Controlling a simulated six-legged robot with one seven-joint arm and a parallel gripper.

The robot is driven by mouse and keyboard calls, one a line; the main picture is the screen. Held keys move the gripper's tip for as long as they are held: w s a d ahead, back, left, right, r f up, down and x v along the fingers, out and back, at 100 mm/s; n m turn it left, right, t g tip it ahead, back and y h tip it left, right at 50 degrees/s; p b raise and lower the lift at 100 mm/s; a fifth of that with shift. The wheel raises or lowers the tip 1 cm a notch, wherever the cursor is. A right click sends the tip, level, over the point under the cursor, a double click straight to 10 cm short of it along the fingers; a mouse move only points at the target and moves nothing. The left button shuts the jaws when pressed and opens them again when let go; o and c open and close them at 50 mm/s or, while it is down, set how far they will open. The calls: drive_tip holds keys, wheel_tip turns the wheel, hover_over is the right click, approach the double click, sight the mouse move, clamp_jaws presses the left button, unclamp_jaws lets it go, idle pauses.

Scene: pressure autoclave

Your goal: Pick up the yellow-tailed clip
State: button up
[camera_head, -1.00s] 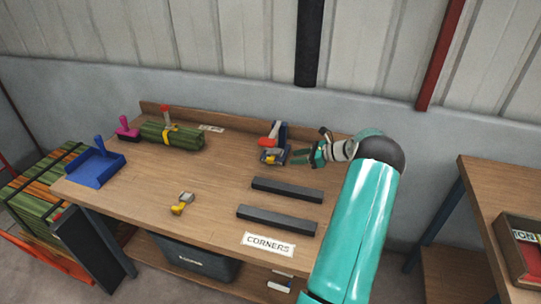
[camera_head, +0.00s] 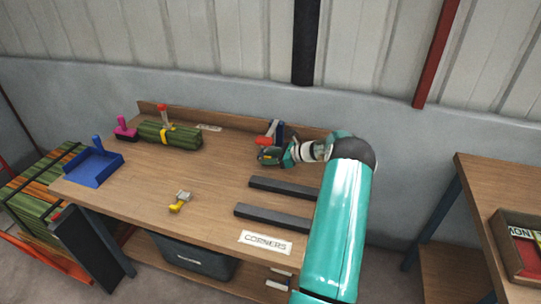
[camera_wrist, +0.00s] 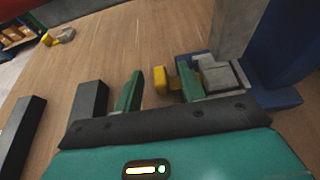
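A grey clip (camera_wrist: 222,78) with a yellow tail (camera_wrist: 161,80) sits in a blue holder (camera_wrist: 283,97) at the back of the bench. In the wrist view, its tail shows between the two green fingers of my gripper (camera_wrist: 158,88), and the right finger hides part of it. My gripper is open, and I cannot tell whether either finger touches the clip. In the head view, my gripper (camera_head: 272,156) covers most of this clip and its holder. A second grey piece with a yellow end (camera_head: 180,201) lies loose at the bench's front middle; it also shows in the wrist view (camera_wrist: 60,37).
Two dark bars (camera_head: 285,189) (camera_head: 272,217) lie near the CORNERS label (camera_head: 265,243). A green bundle (camera_head: 170,135), pink-handled tool (camera_head: 124,130) and blue tray (camera_head: 93,168) are left. The bench middle is mostly clear.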

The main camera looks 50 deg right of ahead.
clamp_jaws()
